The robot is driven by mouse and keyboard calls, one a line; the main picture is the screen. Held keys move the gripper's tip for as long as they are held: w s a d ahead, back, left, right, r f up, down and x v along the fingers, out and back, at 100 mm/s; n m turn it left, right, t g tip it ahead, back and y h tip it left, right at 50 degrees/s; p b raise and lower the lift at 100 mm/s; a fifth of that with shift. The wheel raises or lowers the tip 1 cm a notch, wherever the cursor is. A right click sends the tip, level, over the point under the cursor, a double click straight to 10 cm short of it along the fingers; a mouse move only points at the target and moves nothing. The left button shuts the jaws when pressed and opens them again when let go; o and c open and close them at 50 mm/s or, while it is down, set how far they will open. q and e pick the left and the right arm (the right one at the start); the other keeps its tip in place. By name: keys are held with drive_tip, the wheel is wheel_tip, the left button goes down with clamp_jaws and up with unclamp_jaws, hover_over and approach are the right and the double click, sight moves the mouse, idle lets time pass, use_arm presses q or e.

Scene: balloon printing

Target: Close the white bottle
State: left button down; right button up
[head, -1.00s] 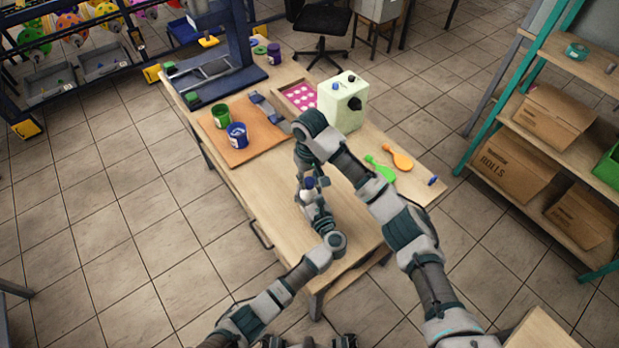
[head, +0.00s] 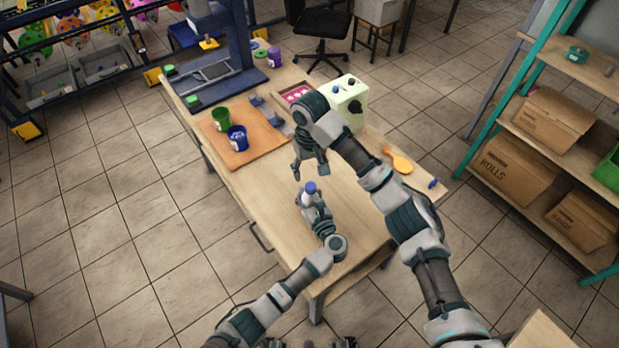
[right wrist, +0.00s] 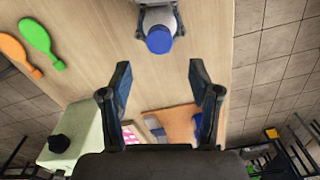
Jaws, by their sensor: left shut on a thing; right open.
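The white bottle (head: 307,197) stands upright in my left gripper (head: 311,203) over the near part of the table. A blue cap (head: 311,187) sits on its top; I cannot tell how tight it is. The blue cap also shows in the right wrist view (right wrist: 159,40), with part of the white bottle (right wrist: 160,18) behind it. My left gripper is shut on the bottle. My right gripper (head: 311,174) is open and empty, apart from the bottle, a little beyond and above it. In the right wrist view its two fingers (right wrist: 160,80) are spread, with the cap ahead of them.
A wooden board (head: 262,143) holds a green cup (head: 221,117) and a blue cup (head: 238,138). An orange spatula (head: 401,163) and a green one (right wrist: 39,40) lie to the right.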

wheel_tip(320, 180, up, 6)
drive_tip(key=shift+r, duration=0.1)
use_arm(q)
drive_tip(key=shift+c, duration=1.8)
unclamp_jaws()
drive_tip(key=shift+s, duration=0.1)
drive_tip(key=v, duration=1.1)
drive_tip(key=shift+s+d, duration=0.2)
drive_tip(key=shift+s, duration=0.15)
use_arm(e)
drive_tip(key=shift+d, duration=0.1)
